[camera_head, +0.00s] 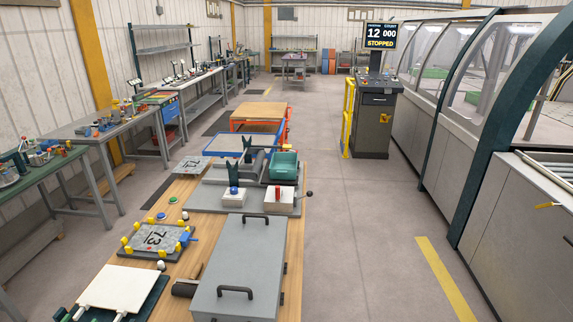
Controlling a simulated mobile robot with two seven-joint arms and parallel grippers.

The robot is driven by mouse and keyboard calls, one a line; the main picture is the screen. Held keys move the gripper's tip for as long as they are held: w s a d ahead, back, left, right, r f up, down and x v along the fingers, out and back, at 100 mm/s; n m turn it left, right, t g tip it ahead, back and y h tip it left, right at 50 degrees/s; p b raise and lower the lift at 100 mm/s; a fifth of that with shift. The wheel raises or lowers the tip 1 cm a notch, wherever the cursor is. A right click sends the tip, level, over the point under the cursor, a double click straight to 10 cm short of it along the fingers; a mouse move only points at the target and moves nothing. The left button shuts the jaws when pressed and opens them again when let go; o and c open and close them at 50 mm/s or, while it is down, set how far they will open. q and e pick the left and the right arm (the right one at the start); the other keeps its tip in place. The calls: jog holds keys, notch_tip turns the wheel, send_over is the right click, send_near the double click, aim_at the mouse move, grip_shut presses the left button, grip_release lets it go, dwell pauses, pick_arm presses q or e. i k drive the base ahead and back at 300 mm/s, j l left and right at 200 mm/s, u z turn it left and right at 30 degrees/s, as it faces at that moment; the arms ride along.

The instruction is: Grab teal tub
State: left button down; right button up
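The teal tub (284,166) is a small box-shaped container. It stands toward the far end of the workbench, on or just behind a grey base plate (205,197) with other fixtures. Its near side and top opening face me, and what is inside is too small to tell. A dark grey cylinder-like part (258,163) stands just left of it. Neither of my grippers shows in this view.
A large grey box with two black handles (240,265) fills the right near part of the wooden bench (180,197). A plate marked 73 (153,238) lies left. A control console (376,115) stands beyond, right. The floor right of the bench is clear.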

aim_at(283, 166)
jog(key=i+z, duration=0.4)
jog(key=i, duration=2.95)
jog(key=i+l+u, duration=0.1)
jog(key=i, duration=1.4)
jog(key=i+u, duration=0.1)
jog(key=u, duration=0.35)
jog(key=i+u, duration=0.1)
jog(key=u, duration=0.3)
jog(key=l+u, duration=0.15)
jog(key=u, duration=0.3)
jog(key=i+l+u, duration=0.1)
jog(key=u, duration=0.3)
jog(key=i+l+u, duration=0.1)
jog(key=u, duration=2.4)
